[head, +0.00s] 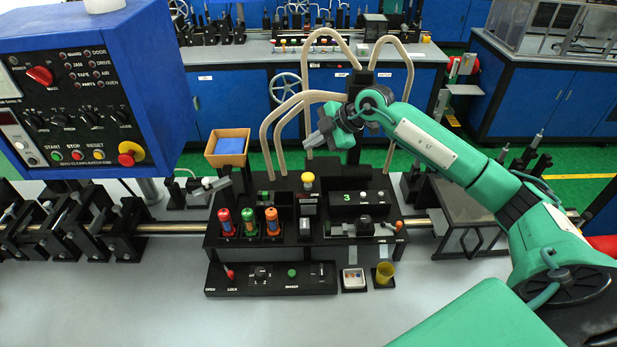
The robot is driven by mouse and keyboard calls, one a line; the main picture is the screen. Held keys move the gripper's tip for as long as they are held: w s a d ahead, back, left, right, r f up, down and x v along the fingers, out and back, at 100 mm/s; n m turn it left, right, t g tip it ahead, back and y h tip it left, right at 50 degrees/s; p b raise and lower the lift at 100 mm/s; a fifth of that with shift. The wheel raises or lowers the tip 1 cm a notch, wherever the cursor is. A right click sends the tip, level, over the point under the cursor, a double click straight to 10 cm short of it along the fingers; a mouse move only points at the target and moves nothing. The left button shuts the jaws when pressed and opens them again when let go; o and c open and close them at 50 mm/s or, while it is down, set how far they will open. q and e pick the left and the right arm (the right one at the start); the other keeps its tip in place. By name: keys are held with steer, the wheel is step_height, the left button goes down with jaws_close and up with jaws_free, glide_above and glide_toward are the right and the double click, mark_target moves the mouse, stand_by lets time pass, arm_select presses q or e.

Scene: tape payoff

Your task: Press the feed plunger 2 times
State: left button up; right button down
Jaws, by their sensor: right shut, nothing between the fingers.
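A yellow-capped plunger (308,179) stands upright on the black machine block in the middle of the bench; I take it to be the feed plunger. My right gripper (314,140) is shut and empty. In the picture it shows above the yellow cap, with a visible gap between them. My right arm comes in from the right and crosses over the machine's right side. My left gripper is not in view.
Red, green and orange capped bottles (248,222) stand left of the plunger. A green 3 shows on a black box (360,197) to its right. Beige curved tubes (289,110) rise behind. A blue control cabinet (165,75) hangs at upper left.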

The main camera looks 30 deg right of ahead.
mark_target(312, 176)
step_height(312, 176, down, 7)
steer(key=b, duration=0.4)
steer(key=shift+f, duration=0.35)
stand_by(1.6)
steer(key=shift+f, duration=0.4)
